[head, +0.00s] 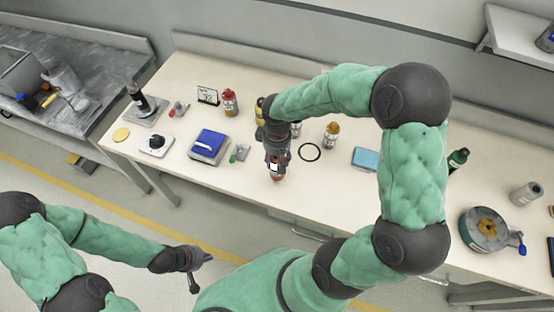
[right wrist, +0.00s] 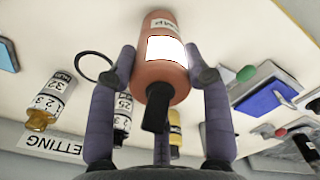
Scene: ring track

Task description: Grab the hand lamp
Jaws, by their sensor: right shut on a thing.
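The orange hand lamp (right wrist: 166,88), a cylinder with a white panel and a black end, is between the two fingers of my right gripper (right wrist: 160,70) in the right wrist view. The fingers press on its two sides. In the head view my right gripper (head: 277,155) points down near the table's front edge. The lamp's orange end (head: 277,178) shows under it; the rest is mostly hidden by the fingers. I cannot tell whether the lamp touches the table. My left gripper (head: 200,271) is open and empty, low in front of the table.
On the white table (head: 330,190) a black ring (head: 309,152), an amber bottle (head: 331,134) and a blue block (head: 366,158) lie to the right. A green bottle (head: 457,160) is farther right.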

